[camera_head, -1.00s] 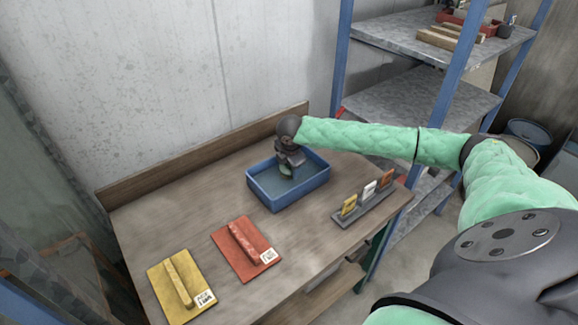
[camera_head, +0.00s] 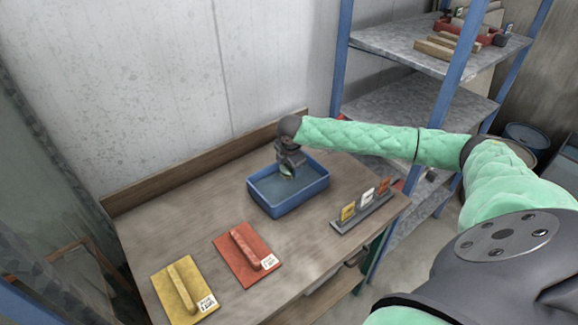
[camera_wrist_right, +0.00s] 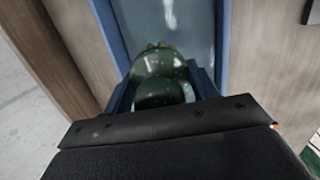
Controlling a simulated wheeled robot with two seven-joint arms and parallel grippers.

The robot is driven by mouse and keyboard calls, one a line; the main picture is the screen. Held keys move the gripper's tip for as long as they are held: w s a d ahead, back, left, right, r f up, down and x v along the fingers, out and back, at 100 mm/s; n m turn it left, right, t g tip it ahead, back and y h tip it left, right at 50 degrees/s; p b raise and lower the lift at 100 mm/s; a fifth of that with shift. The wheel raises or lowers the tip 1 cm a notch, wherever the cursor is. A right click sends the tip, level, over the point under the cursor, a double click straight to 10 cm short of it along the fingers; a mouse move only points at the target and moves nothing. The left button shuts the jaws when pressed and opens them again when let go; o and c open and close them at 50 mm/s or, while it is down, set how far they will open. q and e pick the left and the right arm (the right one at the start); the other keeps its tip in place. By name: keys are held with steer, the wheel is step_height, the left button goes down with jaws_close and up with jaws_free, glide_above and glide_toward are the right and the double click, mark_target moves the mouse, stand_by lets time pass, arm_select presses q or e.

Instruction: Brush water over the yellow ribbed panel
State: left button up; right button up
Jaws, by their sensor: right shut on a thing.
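The yellow ribbed panel (camera_head: 200,283) lies flat on the bench at the near left, with one raised rib and a white label. My right gripper (camera_head: 288,170) is over the blue tray (camera_head: 284,208), well to the right of the panel. In the right wrist view the gripper (camera_wrist_right: 160,90) is shut on a dark green rounded brush (camera_wrist_right: 158,66), with yellowish bits at its far end. The tray also shows there, with a shiny grey-blue surface like water inside. Whether the bristles touch the water is hidden. My left gripper is out of view.
A red ribbed panel (camera_head: 232,257) lies between the yellow panel and the tray. A small rack (camera_head: 357,218) with yellow, white and red cards stands right of the tray. A blue-framed shelf (camera_head: 400,110) rises behind right. The bench (camera_head: 185,217) is bare at left back.

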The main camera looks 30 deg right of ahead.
steer(key=shift+r+p, duration=0.45)
steer(key=shift+r, duration=0.55)
steer(key=shift+r+p, duration=0.55)
steer(key=shift+p, duration=0.15)
steer(key=shift+r, duration=0.9)
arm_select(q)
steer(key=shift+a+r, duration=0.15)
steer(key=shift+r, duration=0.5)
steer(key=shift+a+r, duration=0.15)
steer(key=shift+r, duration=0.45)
arm_select(e)
steer(key=shift+r, duration=0.3)
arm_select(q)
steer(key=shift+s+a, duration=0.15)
